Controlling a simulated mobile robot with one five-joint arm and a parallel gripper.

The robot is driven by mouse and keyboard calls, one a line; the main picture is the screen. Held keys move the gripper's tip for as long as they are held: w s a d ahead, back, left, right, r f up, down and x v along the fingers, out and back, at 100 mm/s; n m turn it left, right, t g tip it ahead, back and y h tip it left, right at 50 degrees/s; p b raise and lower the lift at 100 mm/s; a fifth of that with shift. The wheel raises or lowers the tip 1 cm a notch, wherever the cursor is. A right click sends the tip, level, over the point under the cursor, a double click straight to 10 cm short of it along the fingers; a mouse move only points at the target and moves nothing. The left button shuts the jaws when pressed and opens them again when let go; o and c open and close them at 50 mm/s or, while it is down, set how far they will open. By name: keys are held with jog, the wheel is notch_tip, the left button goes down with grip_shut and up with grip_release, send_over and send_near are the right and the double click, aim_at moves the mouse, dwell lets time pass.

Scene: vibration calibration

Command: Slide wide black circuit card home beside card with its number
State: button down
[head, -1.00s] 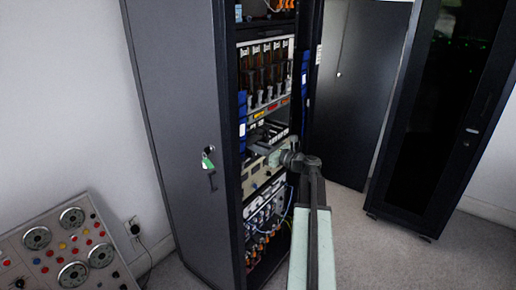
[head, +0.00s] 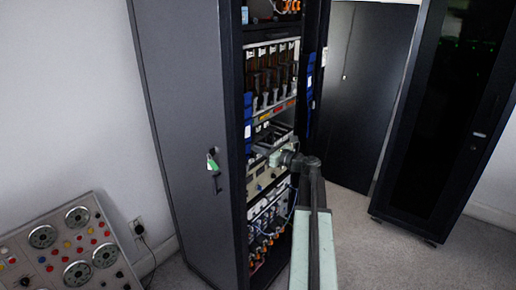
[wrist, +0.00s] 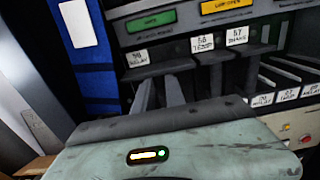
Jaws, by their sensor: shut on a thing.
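In the wrist view, a wide black card (wrist: 157,70) has a white label on its front edge that seems to end in RELAY; its number is blurred. To its right are two narrower black card fronts, marked 56 (wrist: 203,45) and 57 (wrist: 237,38). My gripper (wrist: 158,92) has its dark fingers up against the wide card and is shut on it, though the grip itself is hard to see. The pale gripper body hides what lies below. In the head view, my gripper (head: 277,158) is at the open rack, in front of the card shelf.
The tall grey cabinet (head: 185,130) frames the narrow rack opening. Blue panels (wrist: 85,50) stand close on the left. More labelled card slots (wrist: 285,95) lie to the right. A control panel (head: 70,245) with dials is at the lower left of the head view.

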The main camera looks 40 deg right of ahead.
jog(key=shift+w+a, duration=0.1)
jog(key=shift+w, duration=0.35)
dwell(0.7)
jog(key=c, duration=1.3)
grip_release()
jog(key=shift+f+b, duration=0.6)
jog(key=shift+s, duration=0.1)
jog(key=shift+v, duration=2.35)
jog(key=v, duration=0.6)
